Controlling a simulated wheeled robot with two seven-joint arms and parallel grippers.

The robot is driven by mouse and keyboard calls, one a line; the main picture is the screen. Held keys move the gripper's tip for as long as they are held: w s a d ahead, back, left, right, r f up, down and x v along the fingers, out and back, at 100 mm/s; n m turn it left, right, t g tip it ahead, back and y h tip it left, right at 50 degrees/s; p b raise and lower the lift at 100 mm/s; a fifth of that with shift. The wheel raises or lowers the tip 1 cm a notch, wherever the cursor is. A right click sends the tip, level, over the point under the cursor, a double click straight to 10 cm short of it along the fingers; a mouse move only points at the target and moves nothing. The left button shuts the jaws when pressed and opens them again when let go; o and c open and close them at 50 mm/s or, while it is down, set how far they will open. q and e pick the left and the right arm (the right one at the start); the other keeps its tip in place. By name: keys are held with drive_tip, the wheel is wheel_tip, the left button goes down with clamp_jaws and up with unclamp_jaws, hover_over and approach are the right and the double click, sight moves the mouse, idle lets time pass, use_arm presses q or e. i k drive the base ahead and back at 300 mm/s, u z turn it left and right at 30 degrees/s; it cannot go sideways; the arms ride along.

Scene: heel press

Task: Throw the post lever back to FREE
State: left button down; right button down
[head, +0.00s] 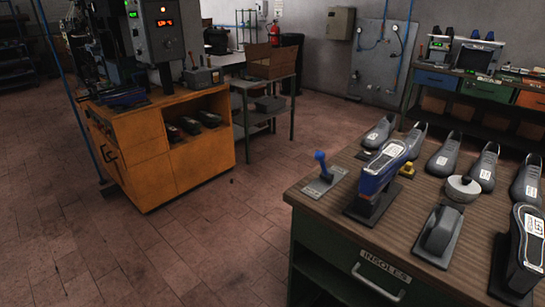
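A small lever with a blue knob (320,156) stands on a grey plate (324,183) at the left back corner of the wooden-topped bench (400,238). The lever leans slightly to the left in the picture. Any lettering on its plate is too small to read. Just right of it, a blue and grey shoe form with a white label (385,162) sits tilted on a dark post stand (371,205). Neither of my grippers shows in the head view.
The bench also holds several grey shoe forms (442,160), a round pale knob-topped piece (462,189), a dark grey block (438,232) and a small yellow part (407,169). An orange cabinet machine (145,160) stands at the left. Brick floor (210,250) between them is clear.

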sight(319, 155)
drive_tip(key=z, duration=0.05)
drive_tip(key=i, duration=0.85)
drive_tip(key=z, duration=0.9)
drive_tip(key=i, duration=0.3)
drive_tip(key=z, duration=0.15)
